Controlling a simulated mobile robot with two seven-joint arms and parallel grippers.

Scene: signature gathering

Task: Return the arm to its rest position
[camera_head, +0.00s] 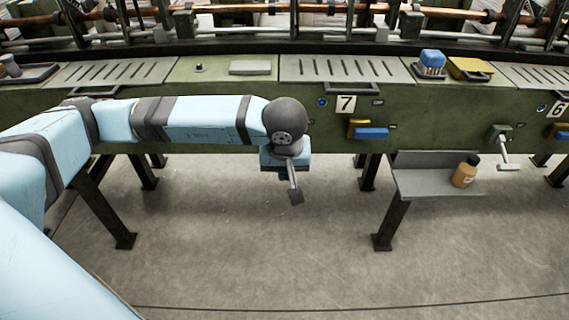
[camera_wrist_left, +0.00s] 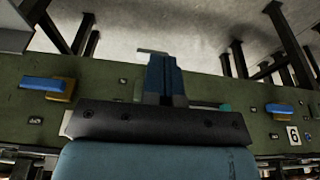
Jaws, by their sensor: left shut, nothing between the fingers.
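My left arm (camera_head: 200,120) is light blue with dark grey bands. It reaches in from the left side of the head view, in front of the green bench. My left gripper (camera_head: 294,192) hangs below the dark round wrist joint and points down, over the open floor. It is shut and empty. In the left wrist view the gripper (camera_wrist_left: 160,75) shows as a dark blue block near the middle. My right gripper is in neither view.
A long green bench (camera_head: 220,70) runs across, with a number 7 plate (camera_head: 346,103). A blue-handled lever (camera_head: 372,134) sticks out right of my gripper. A grey shelf (camera_head: 430,182) holds an orange bottle (camera_head: 465,172). Bench legs (camera_head: 390,225) stand below. The floor (camera_head: 250,250) in front is clear.

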